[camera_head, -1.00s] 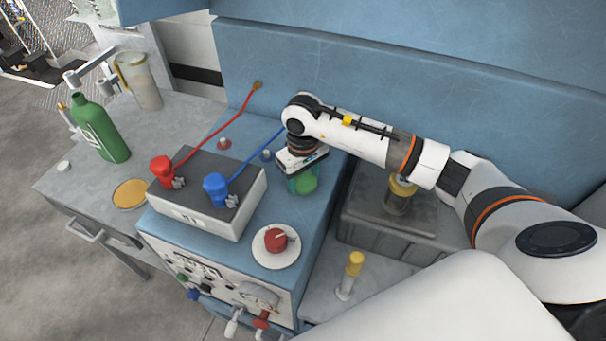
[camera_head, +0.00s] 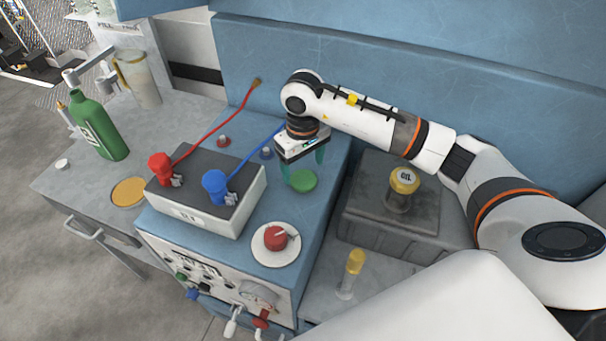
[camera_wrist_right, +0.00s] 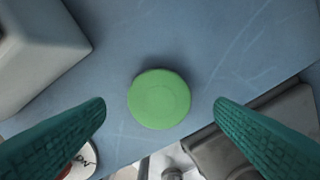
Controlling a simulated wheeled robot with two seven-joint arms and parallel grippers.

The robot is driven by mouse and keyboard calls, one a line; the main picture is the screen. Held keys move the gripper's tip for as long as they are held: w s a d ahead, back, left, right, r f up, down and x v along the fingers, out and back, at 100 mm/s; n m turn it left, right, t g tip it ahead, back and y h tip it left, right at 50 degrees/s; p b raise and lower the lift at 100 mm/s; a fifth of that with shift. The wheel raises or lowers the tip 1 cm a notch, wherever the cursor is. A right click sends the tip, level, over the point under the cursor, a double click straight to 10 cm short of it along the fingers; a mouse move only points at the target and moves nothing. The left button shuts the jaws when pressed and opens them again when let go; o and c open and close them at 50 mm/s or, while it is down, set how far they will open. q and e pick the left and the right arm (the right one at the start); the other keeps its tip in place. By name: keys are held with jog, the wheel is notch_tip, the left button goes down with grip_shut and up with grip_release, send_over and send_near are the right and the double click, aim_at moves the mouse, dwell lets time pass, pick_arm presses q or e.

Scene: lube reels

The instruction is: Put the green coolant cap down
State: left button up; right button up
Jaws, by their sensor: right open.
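The green coolant cap (camera_head: 303,181) lies flat on the blue cabinet top (camera_head: 318,208), to the right of the battery. In the right wrist view the green coolant cap (camera_wrist_right: 159,98) shows as a round disc between the two teal fingers, with clear space on both sides. My right gripper (camera_head: 303,176) is open above the cap and does not touch it. Its fingers point down, and they also show spread apart in the right wrist view (camera_wrist_right: 160,112). My left gripper is not in view.
A grey battery (camera_head: 196,219) with red (camera_head: 160,168) and blue (camera_head: 215,187) clamps stands left of the cap. A red knob (camera_head: 276,237) is in front. An oil-capped dark box (camera_head: 385,232) stands to the right. A green bottle (camera_head: 98,128) stands at far left.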

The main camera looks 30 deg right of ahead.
aim_at(303, 178)
notch_tip(303, 178, up, 8)
jog(key=b, duration=0.1)
jog(key=shift+r+b, duration=0.15)
jog(key=shift+b, duration=0.15)
